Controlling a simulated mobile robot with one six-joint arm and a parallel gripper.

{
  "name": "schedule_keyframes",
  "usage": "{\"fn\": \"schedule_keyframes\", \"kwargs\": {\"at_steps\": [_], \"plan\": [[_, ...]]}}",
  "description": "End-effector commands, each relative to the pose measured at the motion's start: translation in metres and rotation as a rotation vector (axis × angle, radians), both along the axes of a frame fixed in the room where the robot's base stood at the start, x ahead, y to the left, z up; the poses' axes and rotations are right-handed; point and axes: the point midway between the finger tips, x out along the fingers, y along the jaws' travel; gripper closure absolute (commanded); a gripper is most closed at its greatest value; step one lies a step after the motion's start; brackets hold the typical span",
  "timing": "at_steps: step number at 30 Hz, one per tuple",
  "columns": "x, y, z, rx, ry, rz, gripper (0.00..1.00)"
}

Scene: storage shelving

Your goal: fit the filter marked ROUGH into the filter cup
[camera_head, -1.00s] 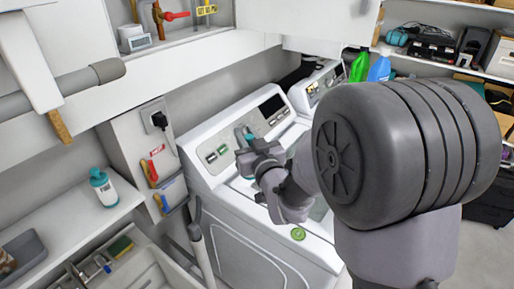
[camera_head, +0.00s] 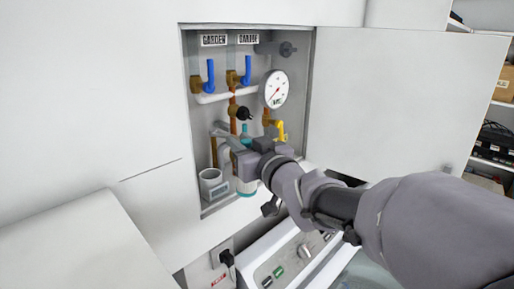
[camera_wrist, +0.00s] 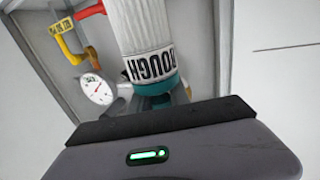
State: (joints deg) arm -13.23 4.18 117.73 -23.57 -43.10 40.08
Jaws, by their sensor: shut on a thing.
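The filter marked ROUGH is a white ribbed cylinder with a teal end; it fills the upper middle of the wrist view (camera_wrist: 148,30), its lettering upside down there. My gripper (camera_head: 250,148) is shut on it. In the head view the filter (camera_head: 245,187) hangs below my gripper, within the opening of the wall cabinet, partly hidden by the jaws. The inside of the cup is hard to make out.
The cabinet (camera_head: 191,110) holds blue-handled valves (camera_head: 210,76), copper pipes, a round gauge (camera_head: 276,89) and a yellow valve handle (camera_head: 281,131) close behind my gripper. An open white door (camera_head: 400,100) stands at right. A washer panel (camera_head: 290,262) lies below.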

Motion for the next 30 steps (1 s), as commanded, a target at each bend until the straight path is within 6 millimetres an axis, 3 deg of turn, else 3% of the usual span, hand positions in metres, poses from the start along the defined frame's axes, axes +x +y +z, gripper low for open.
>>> {"fn": "schedule_keyframes", "kwargs": {"at_steps": [10,30], "plan": [[-0.001,-0.001,-0.002,-0.001,-0.002,-0.002,1.0],[0.025,0.027,-0.001,-0.001,-0.002,-0.002,1.0]]}}
